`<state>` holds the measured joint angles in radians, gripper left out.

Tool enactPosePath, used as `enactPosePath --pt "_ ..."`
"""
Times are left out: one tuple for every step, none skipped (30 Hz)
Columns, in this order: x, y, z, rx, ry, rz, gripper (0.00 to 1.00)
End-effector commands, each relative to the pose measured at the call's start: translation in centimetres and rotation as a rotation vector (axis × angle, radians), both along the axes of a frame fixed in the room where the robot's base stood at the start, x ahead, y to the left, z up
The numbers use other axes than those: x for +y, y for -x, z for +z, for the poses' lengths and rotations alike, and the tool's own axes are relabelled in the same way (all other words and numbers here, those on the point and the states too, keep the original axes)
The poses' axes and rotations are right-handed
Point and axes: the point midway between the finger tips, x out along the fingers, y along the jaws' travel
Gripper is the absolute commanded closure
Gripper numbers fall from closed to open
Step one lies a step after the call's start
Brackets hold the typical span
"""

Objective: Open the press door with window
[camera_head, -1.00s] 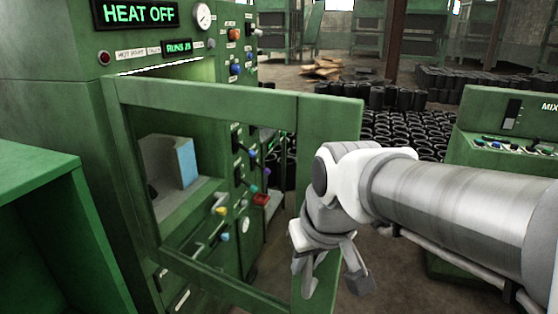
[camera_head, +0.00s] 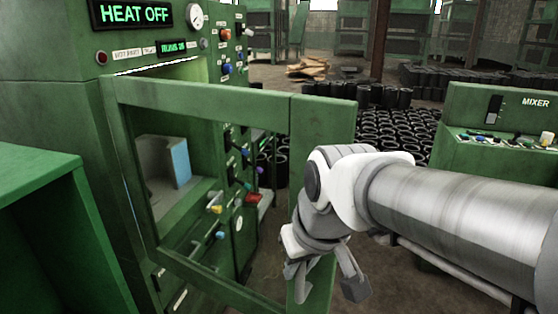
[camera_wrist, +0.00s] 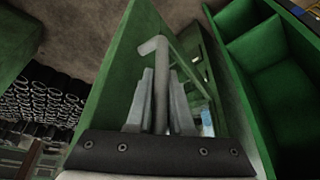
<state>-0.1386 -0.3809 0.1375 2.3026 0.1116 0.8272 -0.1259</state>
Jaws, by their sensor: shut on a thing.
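The green press door (camera_head: 205,98), a frame around a large window opening, stands swung out from the press (camera_head: 55,120) on its left side. Through the window the press interior shows, with a pale blue block (camera_head: 181,163). My gripper (camera_head: 326,290) is at the door's free right edge, low down. In the wrist view my gripper (camera_wrist: 160,90) is shut on the grey bar handle (camera_wrist: 160,60), one finger on each side of it. The green door panel (camera_wrist: 115,75) also shows there, beside the handle. The head view hides the handle behind the door and gripper.
A green bin or cabinet (camera_head: 40,190) stands at the near left. The mixer panel (camera_head: 500,130) is at the right. Many black rubber sleeves (camera_head: 385,135) cover the floor behind.

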Motion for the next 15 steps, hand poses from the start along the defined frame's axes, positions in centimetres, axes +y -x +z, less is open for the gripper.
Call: enactPosePath --pt "-0.03 0.01 0.05 -0.001 0.003 0.003 1.00" --pt "-0.04 0.00 0.05 -0.001 0.003 0.003 1.00" --pt "-0.05 0.01 0.04 -0.001 0.003 0.003 1.00" --pt "-0.05 0.01 0.04 -0.001 0.003 0.003 1.00" --pt "-0.05 0.01 0.04 -0.001 0.003 0.003 1.00" --pt "-0.04 0.00 0.05 -0.001 0.003 0.003 1.00" --pt "-0.05 0.00 0.05 -0.001 0.003 0.003 1.00" --pt "-0.06 0.01 0.04 -0.001 0.003 0.003 1.00" --pt "-0.05 0.00 0.05 -0.001 0.003 0.003 0.75" --pt "-0.05 0.00 0.05 -0.001 0.003 0.002 0.69" --pt "-0.05 0.00 0.04 -0.001 0.003 0.002 0.68" --pt "-0.04 0.00 0.04 -0.001 0.003 0.002 0.68" --pt "-0.04 0.00 0.04 -0.001 0.002 0.001 0.68" --pt "-0.04 0.00 0.03 -0.001 0.002 0.001 0.68" --pt "-0.04 0.00 0.03 -0.001 0.002 0.001 0.68"
